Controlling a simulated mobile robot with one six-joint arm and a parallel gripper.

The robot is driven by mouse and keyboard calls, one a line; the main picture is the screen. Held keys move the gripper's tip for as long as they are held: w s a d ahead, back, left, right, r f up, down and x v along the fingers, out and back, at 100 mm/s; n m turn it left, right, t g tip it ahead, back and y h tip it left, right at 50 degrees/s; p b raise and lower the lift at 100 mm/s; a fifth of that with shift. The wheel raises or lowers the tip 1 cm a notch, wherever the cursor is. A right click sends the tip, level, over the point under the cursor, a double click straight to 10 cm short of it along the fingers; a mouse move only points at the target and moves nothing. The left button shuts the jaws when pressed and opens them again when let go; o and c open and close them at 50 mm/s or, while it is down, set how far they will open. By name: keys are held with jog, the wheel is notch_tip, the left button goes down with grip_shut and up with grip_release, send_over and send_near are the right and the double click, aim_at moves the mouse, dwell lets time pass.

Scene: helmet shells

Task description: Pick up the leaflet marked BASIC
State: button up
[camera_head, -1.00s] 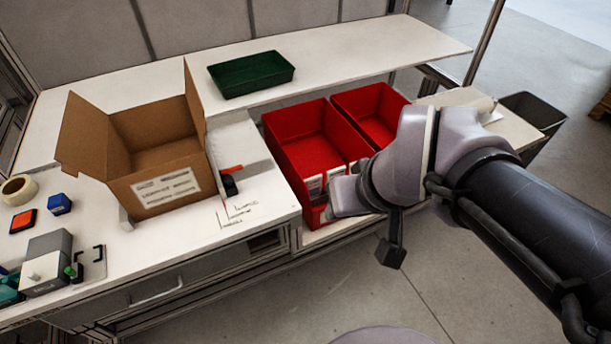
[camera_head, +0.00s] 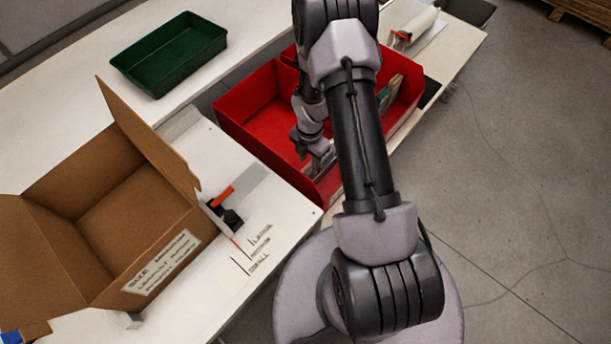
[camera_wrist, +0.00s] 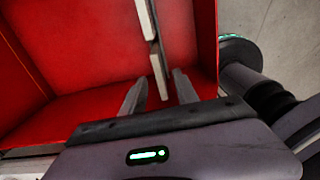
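Two red bins stand side by side, a left bin (camera_head: 250,100) and a right bin (camera_head: 408,92) partly behind my arm. My gripper (camera_head: 322,160) reaches down at the front of the bins. In the wrist view my gripper (camera_wrist: 160,92) has its two fingers apart over red bin surface (camera_wrist: 85,45). A thin white edge (camera_wrist: 158,80) shows between the fingers, and another white strip (camera_wrist: 146,18) lies beyond it. I cannot tell whether these are leaflets or labels. The word BASIC is not readable in any view. My arm hides much of the bins.
An open cardboard box (camera_head: 120,205) with a printed label stands on the white bench at left. A green tray (camera_head: 170,52) sits on the back shelf. A small black and orange device (camera_head: 228,212) is beside the box. Grey floor (camera_head: 520,190) is clear at right.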

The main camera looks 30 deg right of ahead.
aim_at(308, 172)
jog(key=f+b, duration=0.3)
jog(key=f, duration=0.5)
jog(key=shift+a, duration=0.2)
jog(key=shift+c, duration=1)
grip_shut()
